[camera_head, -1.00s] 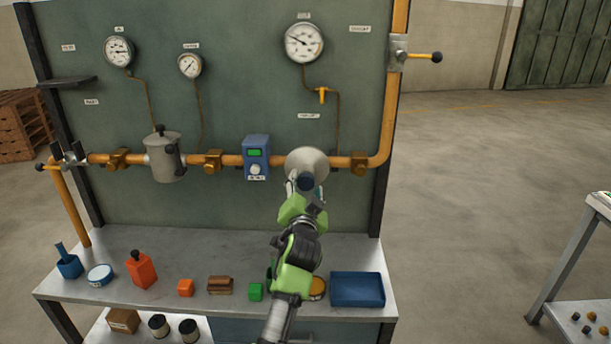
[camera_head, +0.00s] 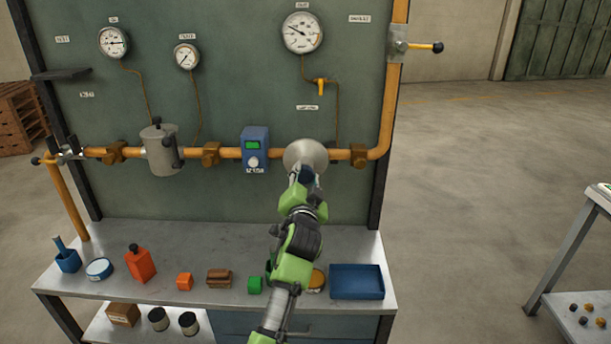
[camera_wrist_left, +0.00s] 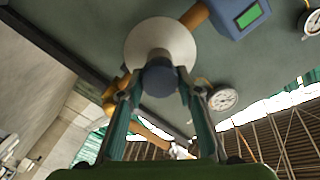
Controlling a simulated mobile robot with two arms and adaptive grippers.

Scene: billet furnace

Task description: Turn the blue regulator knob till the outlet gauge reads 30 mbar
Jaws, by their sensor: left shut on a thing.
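The blue regulator knob (camera_wrist_left: 160,78) sits at the front of the grey disc-shaped regulator (camera_head: 306,154) on the orange pipe. My left gripper (camera_wrist_left: 160,82) has a finger on each side of the knob and is shut on it. In the head view the left gripper (camera_head: 303,176) largely hides the knob. A large round gauge (camera_head: 302,33) hangs on the panel above the regulator, with a label over it that looks like the outlet label. Its needle seems to point to the upper left; its figures are too small to read. My right gripper is not in view.
A blue box with a green display (camera_head: 255,146) sits on the pipe left of the regulator. A yellow tap (camera_head: 320,85) is below the large gauge. The bench (camera_head: 345,243) holds a blue tray (camera_head: 357,282) and several small objects.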

